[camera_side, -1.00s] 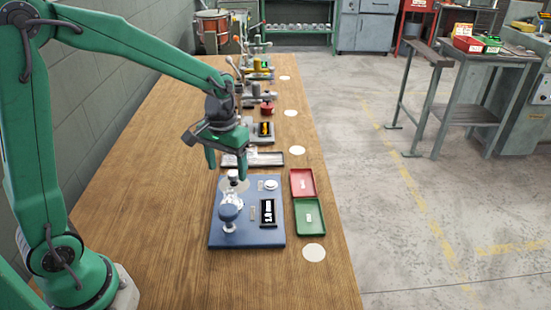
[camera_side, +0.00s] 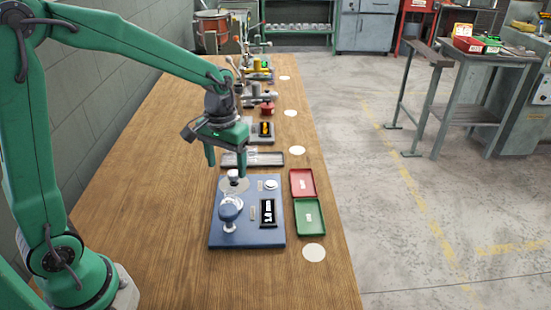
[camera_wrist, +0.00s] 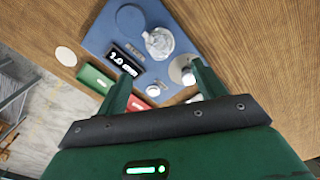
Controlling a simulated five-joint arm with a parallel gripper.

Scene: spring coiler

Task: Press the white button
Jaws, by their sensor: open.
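The white button (camera_side: 271,184) is a small round disc near the far right corner of the blue base plate (camera_side: 262,238). It also shows in the wrist view (camera_wrist: 153,90), low between my fingers and apart from them. My gripper (camera_side: 228,157) is open and empty, above the far left part of the plate. In the wrist view my gripper (camera_wrist: 162,70) has its two green fingers spread over the plate. Neither finger appears to touch the button.
A red tray (camera_side: 303,182) and a green tray (camera_side: 309,216) lie to the right. The wooden bench is clear to the left.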

